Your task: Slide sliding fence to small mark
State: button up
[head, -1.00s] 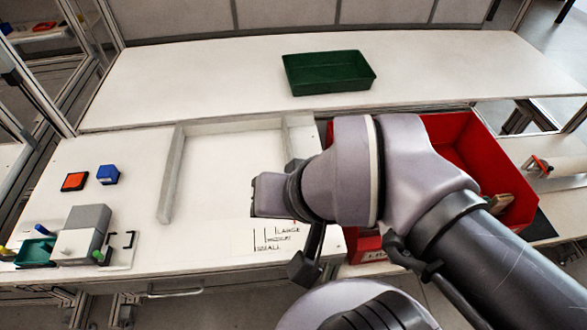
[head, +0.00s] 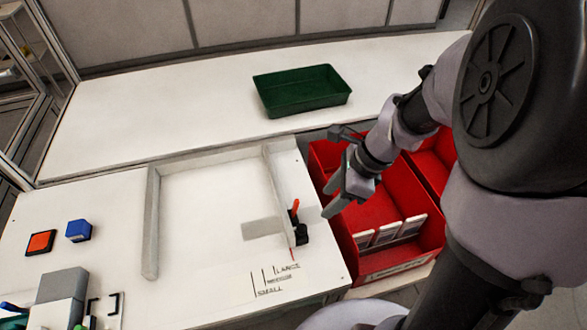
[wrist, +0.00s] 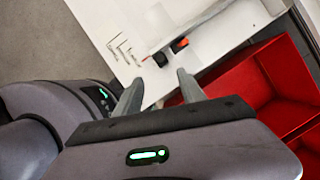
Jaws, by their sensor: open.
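The sliding fence (head: 279,195) is the white right-hand bar of a white frame on the bench. A black clamp (head: 301,235) with an upright red handle (head: 295,208) sits at its near end; both also show in the wrist view (wrist: 161,58). A thin red pointer (head: 292,254) at that end lies right of the printed size marks (head: 268,279). The SMALL mark (head: 254,284) appears leftmost. My gripper (head: 329,197) is open and empty, above the red bins, right of the fence and apart from it. The wrist view shows its spread fingers (wrist: 160,85) near the clamp.
Red bins (head: 375,200) stand right of the bench edge, with white cards at the front. A green tray (head: 300,110) lies on the back table. A fixed left bar (head: 151,220) and back bar bound the frame.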

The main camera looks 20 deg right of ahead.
aim_at(302, 228)
jog(key=b+x, duration=0.6)
jog(key=x, duration=0.8)
jog(key=shift+f+b, duration=0.3)
jog(key=shift+b, duration=0.05)
grip_shut()
dwell(0.4)
